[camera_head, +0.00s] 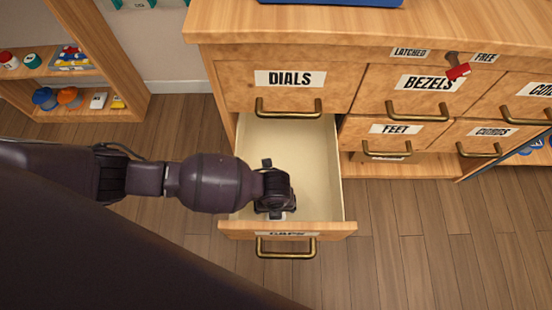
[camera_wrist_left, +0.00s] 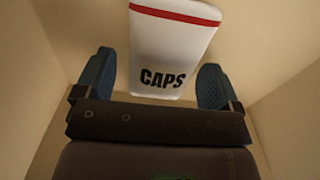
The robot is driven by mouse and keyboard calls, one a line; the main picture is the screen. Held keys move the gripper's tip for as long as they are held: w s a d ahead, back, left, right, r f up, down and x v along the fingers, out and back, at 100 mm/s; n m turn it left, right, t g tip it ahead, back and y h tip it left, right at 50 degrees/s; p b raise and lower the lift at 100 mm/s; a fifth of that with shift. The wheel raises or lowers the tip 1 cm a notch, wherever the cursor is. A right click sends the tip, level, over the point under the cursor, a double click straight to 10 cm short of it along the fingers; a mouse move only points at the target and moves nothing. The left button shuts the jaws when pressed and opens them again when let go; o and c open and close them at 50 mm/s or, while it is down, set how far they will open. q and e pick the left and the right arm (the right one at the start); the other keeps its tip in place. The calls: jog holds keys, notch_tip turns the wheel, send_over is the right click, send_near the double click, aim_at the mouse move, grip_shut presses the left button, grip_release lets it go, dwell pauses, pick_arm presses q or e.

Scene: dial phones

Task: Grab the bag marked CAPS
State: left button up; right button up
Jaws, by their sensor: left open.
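In the left wrist view, a white bag (camera_wrist_left: 172,45) with a red stripe along its top edge and the black word CAPS lies inside the drawer. My left gripper (camera_wrist_left: 155,82) is open, with one blue finger to each side of the bag's lower end. I cannot tell whether the fingers touch it. In the head view my left gripper (camera_head: 277,205) is down in the open drawer (camera_head: 328,190), near its front, and hides most of the bag. The drawer front carries a label that reads CAPS. My right gripper is not in view.
The DIALS drawer (camera_head: 288,88) above is closed, as are the BEZELS (camera_head: 422,92), FEET (camera_head: 400,137) and CORDS (camera_head: 490,135) drawers. A red latch (camera_head: 458,71) sits between LATCHED and FREE labels. The drawer walls stand close around my gripper. A shelf (camera_head: 75,95) with small items is at left.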

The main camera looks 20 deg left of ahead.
pick_arm(q)
jog(key=shift+r, duration=0.1)
jog(key=c, duration=1)
jog(key=shift+c, duration=0.2)
jog(key=shift+r, duration=0.1)
